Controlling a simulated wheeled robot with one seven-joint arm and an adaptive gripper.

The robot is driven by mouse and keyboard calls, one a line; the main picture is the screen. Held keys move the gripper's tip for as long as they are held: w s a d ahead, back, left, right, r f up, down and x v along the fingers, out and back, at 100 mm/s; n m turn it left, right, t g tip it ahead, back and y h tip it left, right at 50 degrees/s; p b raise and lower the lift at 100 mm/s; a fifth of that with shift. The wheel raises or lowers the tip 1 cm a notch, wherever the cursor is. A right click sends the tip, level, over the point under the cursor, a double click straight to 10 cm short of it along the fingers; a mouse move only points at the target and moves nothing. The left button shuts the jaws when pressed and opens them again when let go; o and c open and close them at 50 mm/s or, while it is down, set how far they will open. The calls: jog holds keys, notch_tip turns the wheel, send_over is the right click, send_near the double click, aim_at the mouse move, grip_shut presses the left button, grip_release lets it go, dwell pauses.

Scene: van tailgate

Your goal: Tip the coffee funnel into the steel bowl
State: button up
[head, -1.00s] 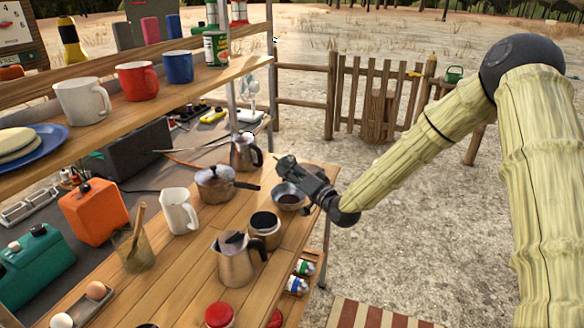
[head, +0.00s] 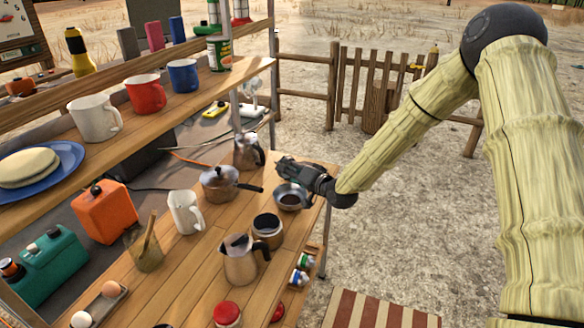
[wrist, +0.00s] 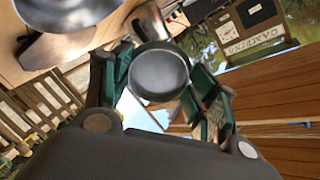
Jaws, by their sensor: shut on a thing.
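My gripper (head: 284,166) is above the back right of the wooden table, just over the steel bowl (head: 291,196). Dark material lies in the bowl. In the wrist view the green fingers of my gripper (wrist: 162,82) are closed around the small grey metal coffee funnel (wrist: 160,74), whose round face is toward the camera. I cannot make out grounds on that face. The funnel is too small to make out in the head view. A shiny round metal edge, apparently the bowl (wrist: 65,12), shows at the top left of the wrist view.
A lidded pan (head: 218,186) stands left of the bowl, with a coffee pot (head: 248,152) behind. An open metal pot base (head: 267,232) and a steel jug (head: 240,262) stand in front. A shelf (head: 150,110) with mugs overhangs the left side.

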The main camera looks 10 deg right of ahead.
jog(key=shift+w+a+r+g+h+p, duration=0.1)
jog(key=shift+r+g+h+p, duration=0.3)
jog(key=shift+p, duration=0.85)
